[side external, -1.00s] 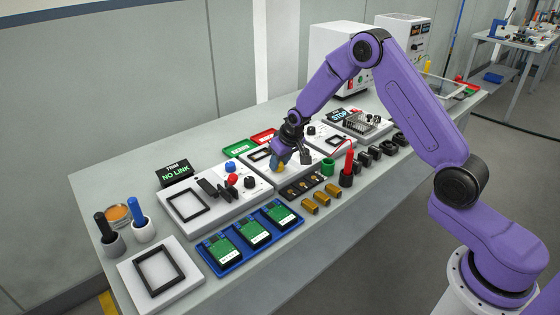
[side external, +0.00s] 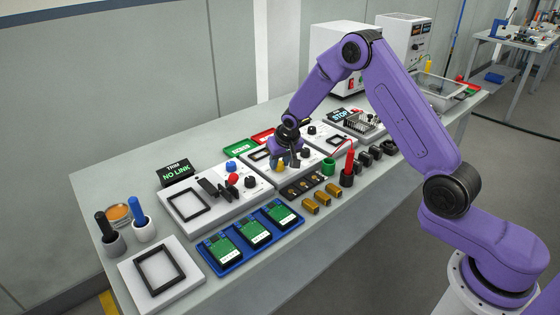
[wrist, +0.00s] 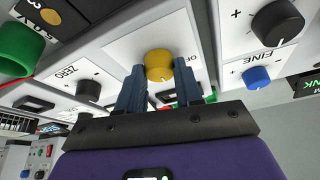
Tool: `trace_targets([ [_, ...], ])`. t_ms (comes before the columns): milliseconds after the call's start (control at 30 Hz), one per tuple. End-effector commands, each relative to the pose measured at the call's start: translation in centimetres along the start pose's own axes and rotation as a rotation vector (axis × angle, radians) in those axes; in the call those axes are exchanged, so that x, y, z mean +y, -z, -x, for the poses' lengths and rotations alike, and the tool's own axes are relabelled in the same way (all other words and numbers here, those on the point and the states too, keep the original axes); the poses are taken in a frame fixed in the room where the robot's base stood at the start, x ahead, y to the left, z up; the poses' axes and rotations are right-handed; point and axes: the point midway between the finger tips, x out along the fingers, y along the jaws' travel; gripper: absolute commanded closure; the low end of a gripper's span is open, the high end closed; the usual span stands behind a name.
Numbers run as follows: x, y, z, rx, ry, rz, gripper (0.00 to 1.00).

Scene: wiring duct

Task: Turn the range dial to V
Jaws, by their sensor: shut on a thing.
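A yellow dial (wrist: 159,62) sits on a white panel, with a partly hidden label that seems to begin "OF" beside it. It appears to be the range dial; I cannot make out a V mark or where the dial points. My gripper (wrist: 161,74) has its two dark blue fingers on either side of the dial and is shut on it. In the side view my gripper (side external: 283,160) reaches down onto the middle panel, and only a bit of the yellow dial (side external: 279,165) shows between the fingers.
A green cylinder (wrist: 18,50) is at the left. In the side view, a blue tray (side external: 221,268) holds green boards in front, and a red-handled tool (side external: 349,164) stands to the right.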

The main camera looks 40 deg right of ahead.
Motion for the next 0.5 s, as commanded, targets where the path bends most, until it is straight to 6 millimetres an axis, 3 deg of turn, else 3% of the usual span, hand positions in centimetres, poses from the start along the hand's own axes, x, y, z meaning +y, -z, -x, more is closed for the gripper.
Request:
trace_targets([
  [133, 0.02, -0.13, -0.01, -0.004, -0.002, 0.001, 0.95],
  [167, 0.02, -0.13, -0.01, -0.004, -0.002, 0.001, 0.62],
  [233, 0.02, -0.13, -0.01, -0.004, -0.001, 0.001, 0.41],
  [500, 0.00, -0.05, 0.01, -0.001, 0.000, 0.001, 0.41],
])
